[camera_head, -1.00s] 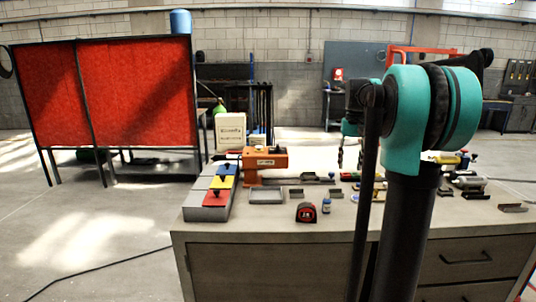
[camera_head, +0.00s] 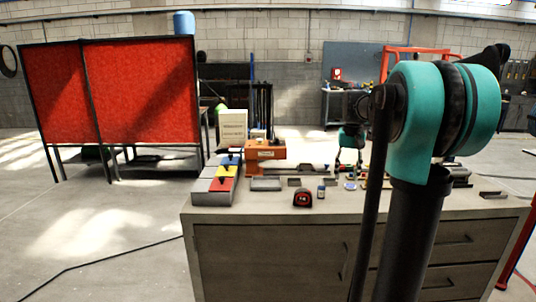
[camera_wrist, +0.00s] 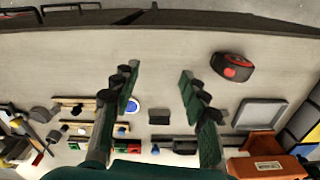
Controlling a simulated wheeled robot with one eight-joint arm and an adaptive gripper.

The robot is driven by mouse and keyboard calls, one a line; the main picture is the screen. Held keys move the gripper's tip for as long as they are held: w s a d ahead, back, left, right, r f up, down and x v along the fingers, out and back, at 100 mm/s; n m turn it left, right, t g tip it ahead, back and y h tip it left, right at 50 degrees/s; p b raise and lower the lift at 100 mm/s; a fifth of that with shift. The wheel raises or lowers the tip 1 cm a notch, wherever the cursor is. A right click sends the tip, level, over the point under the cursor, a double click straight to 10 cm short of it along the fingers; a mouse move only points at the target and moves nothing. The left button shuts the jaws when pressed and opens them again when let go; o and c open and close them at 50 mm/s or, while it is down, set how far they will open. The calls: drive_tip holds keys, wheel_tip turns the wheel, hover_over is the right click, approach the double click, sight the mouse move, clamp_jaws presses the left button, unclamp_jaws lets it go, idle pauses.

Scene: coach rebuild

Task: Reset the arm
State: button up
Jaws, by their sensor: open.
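My arm, with its large teal joint and dark links, stands in the right half of the head view and hides part of the bench. My gripper (camera_wrist: 157,88) points down over the workbench (camera_wrist: 70,60) in the wrist view. Its two green and black fingers are spread wide with nothing between them but the bench top and a small dark block (camera_wrist: 159,118) below.
A red and black tape measure (camera_head: 303,199), a grey tray (camera_head: 266,184), an orange device (camera_head: 264,151) and a grey stand with coloured blocks (camera_head: 222,186) sit on the bench. Several small tools lie under and beside my gripper.

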drive_tip(key=s+a+f+n+t, duration=0.1)
drive_tip(key=s+a+f, duration=0.3)
drive_tip(key=s+f, duration=0.8)
drive_tip(key=s+a+f+n+t, duration=0.1)
drive_tip(key=s+a+f, duration=0.3)
drive_tip(key=s+f, duration=0.8)
drive_tip(key=shift+s+a+f+t, duration=0.15)
drive_tip(key=shift+s+a+t, duration=0.2)
drive_tip(key=shift+s+t, duration=0.5)
